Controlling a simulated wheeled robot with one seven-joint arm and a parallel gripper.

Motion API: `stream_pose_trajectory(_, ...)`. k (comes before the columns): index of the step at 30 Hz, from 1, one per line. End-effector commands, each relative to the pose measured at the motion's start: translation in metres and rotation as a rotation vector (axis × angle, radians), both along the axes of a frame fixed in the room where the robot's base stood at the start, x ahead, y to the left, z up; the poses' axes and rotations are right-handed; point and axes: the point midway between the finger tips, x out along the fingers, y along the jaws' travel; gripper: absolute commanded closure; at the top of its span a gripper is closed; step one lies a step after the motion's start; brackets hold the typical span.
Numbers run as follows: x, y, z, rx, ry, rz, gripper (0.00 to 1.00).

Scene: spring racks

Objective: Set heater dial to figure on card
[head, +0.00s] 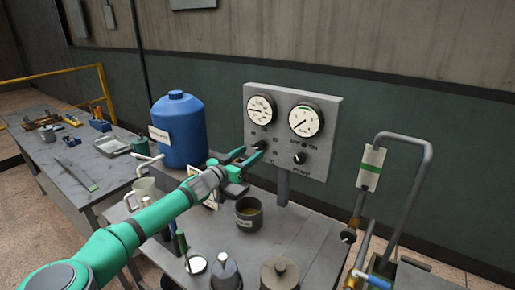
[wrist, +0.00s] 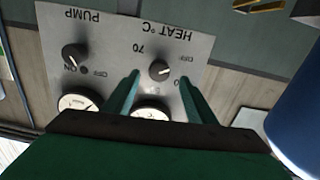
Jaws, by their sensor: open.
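The heater dial (wrist: 159,70) is a black knob on the grey panel (head: 335,105), beneath the left gauge. In the wrist view the panel appears upside down, with "HEAT °C", "OFF" and "70" around the dial; other figures are partly hidden or blurred. The dial's exact setting is hard to read. My gripper (wrist: 157,88) is open, with one finger on either side of the dial, and I see no clear contact. In the head view my gripper (head: 252,157) is at the panel's lower left. A pale card (head: 194,171) is partly hidden behind my arm, its figure unreadable.
The pump knob (head: 299,158) sits right of the heater dial. A blue drum (head: 180,130) stands left of the panel. A dark cup (head: 249,213) and lidded pots are on the table in front. Bent pipes with a green-striped tag (head: 370,166) rise at right.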

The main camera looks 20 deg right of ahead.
Motion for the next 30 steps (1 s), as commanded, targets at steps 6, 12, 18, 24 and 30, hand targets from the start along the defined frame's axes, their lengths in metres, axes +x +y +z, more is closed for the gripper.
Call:
stream_pose_trajectory(6,0.021,-0.029,0.000,0.001,-0.001,-0.001,0.49)
stream_pose_trajectory(12,0.031,-0.044,0.000,0.001,-0.001,-0.002,0.49)
stream_pose_trajectory(18,0.034,-0.048,0.000,0.000,0.000,-0.002,0.49)
stream_pose_trajectory(24,0.034,-0.048,0.000,-0.001,-0.001,-0.002,0.51)
stream_pose_trajectory(30,0.034,-0.048,0.000,-0.001,-0.001,-0.002,0.90)
